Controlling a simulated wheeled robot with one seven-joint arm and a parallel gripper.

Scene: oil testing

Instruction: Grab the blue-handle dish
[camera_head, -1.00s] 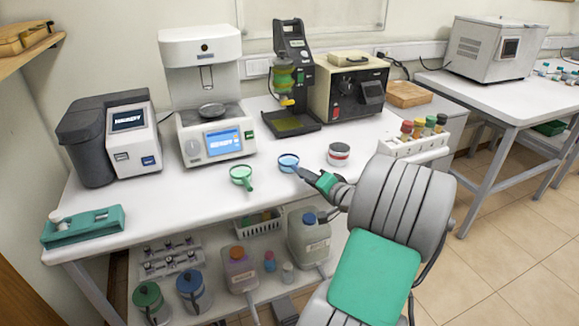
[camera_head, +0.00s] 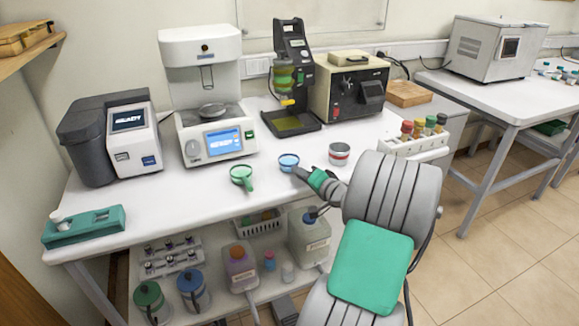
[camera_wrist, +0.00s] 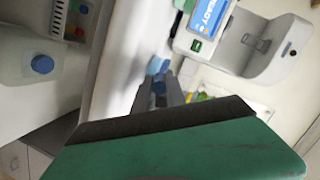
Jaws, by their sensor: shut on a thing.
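The blue-handle dish (camera_head: 288,161) is a small light-blue round dish on the front part of the white table, right of the green-handle dish (camera_head: 241,176). My gripper (camera_head: 301,172) reaches in from the right and is shut on the blue-handle dish at its handle side; the handle is mostly hidden by the fingers. In the wrist view the blue dish (camera_wrist: 157,68) shows just beyond my fingertips (camera_wrist: 168,92). I cannot tell if the dish is clear of the tabletop.
Behind stand a white tester with a blue screen (camera_head: 222,140) and a black instrument stand (camera_head: 292,75). A rack of colored-cap bottles (camera_head: 412,144) stands at the right edge.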

